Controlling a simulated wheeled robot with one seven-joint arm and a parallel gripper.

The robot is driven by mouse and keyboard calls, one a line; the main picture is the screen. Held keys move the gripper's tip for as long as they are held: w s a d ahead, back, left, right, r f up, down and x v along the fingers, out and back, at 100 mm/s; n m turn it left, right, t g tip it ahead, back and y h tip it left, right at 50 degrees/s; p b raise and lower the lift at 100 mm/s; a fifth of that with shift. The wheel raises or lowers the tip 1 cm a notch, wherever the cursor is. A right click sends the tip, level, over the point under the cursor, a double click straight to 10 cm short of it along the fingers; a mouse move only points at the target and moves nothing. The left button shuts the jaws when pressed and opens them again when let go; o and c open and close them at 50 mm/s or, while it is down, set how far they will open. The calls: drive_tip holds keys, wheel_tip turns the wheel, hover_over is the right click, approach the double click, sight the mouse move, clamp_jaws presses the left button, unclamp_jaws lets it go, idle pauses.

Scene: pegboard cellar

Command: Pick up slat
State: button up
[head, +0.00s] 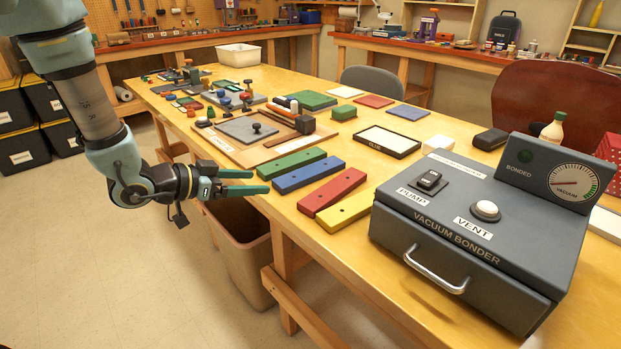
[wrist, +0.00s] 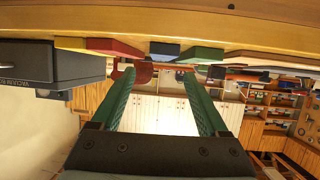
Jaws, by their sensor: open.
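Four long slats lie side by side near the table's front edge: a green slat (head: 292,163), a blue slat (head: 308,175), a red slat (head: 332,192) and a yellow slat (head: 346,211). Their ends also show in the wrist view, with the yellow slat (wrist: 70,43) left and the green slat (wrist: 202,55) right. My gripper (head: 259,182) has green fingers and is open and empty. In the head view it is left of the slats, at the table's edge, apart from them. In the wrist view its fingers (wrist: 157,74) are spread below the slat ends.
A grey vacuum bonder (head: 460,230) stands right of the slats. A wooden board with a grey plate (head: 245,130) lies behind them. A black-framed white panel (head: 387,141) lies further right. A tan bin (head: 240,245) stands on the floor below my gripper.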

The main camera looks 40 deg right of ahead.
sight(286, 180)
drive_tip(key=x, duration=0.3)
drive_tip(key=p+x, duration=0.1)
drive_tip(key=x, duration=0.2)
drive_tip(key=p+x, duration=0.1)
drive_tip(key=x, duration=0.2)
drive_tip(key=shift+w, duration=0.3)
drive_tip(key=c, duration=1.2)
